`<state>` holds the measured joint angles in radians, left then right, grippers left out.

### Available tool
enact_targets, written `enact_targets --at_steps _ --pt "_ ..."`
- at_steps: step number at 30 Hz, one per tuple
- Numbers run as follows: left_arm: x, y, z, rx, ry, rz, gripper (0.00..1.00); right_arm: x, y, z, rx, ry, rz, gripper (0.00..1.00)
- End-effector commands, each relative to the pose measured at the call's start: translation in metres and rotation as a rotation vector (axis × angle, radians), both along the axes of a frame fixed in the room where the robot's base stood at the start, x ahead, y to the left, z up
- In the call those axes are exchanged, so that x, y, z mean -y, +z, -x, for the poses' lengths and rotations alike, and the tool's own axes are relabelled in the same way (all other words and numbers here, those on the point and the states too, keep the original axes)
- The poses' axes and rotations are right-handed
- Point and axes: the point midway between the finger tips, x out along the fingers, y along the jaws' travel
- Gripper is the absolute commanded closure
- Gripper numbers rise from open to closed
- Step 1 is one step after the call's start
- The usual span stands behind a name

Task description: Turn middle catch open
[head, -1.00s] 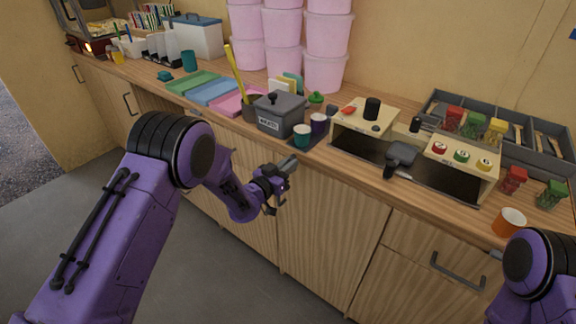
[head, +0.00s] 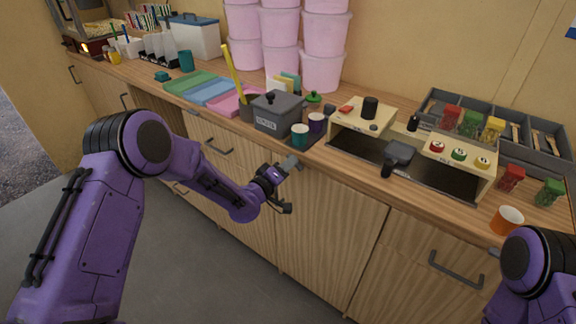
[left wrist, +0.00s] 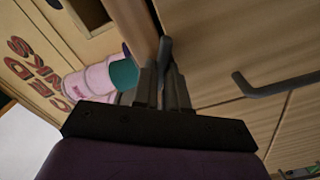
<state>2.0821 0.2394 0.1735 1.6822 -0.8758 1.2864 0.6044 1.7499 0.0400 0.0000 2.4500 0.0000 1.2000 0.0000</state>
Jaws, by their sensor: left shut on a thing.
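My left gripper (head: 291,163) is at the front of the counter, just below the worktop edge, at the top of a wooden cabinet door (head: 325,225). In the left wrist view its fingers (left wrist: 164,85) are shut on a small dark grey catch (left wrist: 165,47) at the cabinet front. In the head view the gripper hides most of the catch, so how far it is turned cannot be told. The door looks flush with the front. Of my right arm only a purple link shows at the lower right; its gripper is out of view.
A drawer handle (head: 219,148) sticks out left of the gripper, another handle (head: 456,270) at right. The floor in front is clear.

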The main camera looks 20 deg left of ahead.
Motion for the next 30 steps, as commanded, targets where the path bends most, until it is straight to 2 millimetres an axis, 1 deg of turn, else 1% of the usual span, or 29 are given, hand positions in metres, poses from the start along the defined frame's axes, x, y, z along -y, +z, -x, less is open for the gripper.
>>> enact_targets --at_steps 9,15,21,30 --pt "0.0005 0.0022 0.0005 -0.098 0.002 0.27 1.0 0.0 -0.0033 -0.0001 0.0 0.0 0.0 0.57" --pt "0.0012 0.0039 0.0007 -0.145 0.001 0.4 1.0 0.0 -0.0053 0.0 0.0 0.0 0.0 0.57" --pt "0.0014 0.0049 0.0007 -0.178 0.0 0.488 1.0 0.0001 -0.0066 0.0 0.0 0.0 0.0 0.57" --pt "0.0016 0.0058 0.0008 -0.198 0.0 0.542 1.0 0.0 -0.0073 0.0 0.0 0.0 0.0 0.57"
